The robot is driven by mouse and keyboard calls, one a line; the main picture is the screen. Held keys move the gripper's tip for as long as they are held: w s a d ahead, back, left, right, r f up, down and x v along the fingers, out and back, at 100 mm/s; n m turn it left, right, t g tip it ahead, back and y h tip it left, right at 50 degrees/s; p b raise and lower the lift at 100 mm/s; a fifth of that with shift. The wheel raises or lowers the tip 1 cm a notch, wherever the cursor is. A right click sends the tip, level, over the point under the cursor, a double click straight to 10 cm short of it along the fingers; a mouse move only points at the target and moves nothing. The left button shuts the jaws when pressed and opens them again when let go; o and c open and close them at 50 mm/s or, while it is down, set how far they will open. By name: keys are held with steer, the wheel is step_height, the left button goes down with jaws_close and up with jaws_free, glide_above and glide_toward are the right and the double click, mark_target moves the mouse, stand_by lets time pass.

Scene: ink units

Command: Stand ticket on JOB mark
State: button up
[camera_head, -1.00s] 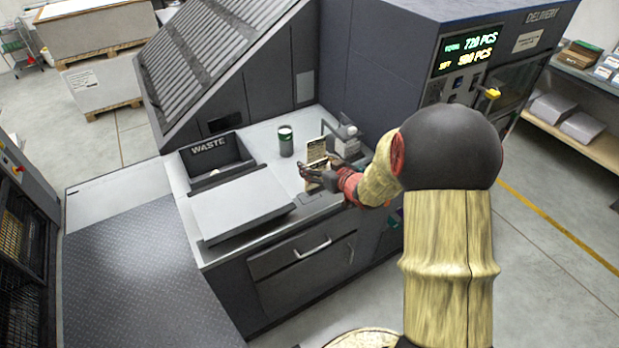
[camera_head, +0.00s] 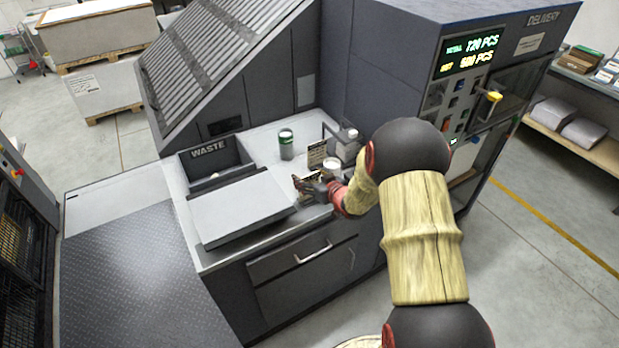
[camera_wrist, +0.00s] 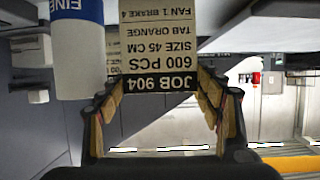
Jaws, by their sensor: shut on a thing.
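The ticket (camera_wrist: 158,45) is a pale card with a black band reading JOB 904. It appears upside down in the wrist view, with 600 PCS and SIZE 45 CM among its lines. My gripper (camera_wrist: 160,95) is shut on the ticket, its tan-padded fingers at the card's two side edges. In the head view, my gripper (camera_head: 307,185) is over the front right of the grey counter (camera_head: 262,140). The held ticket is small there. I cannot make out the JOB mark or whether the ticket touches the counter.
A green can (camera_head: 286,144) stands farther back. A raised grey plate (camera_head: 240,208) and the WASTE bin (camera_head: 212,150) lie left. A blue-and-white container (camera_wrist: 78,50) shows in the wrist view.

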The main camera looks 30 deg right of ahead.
steer(key=shift+f, duration=0.25)
steer(key=o, duration=1.2)
steer(key=shift+r, duration=0.15)
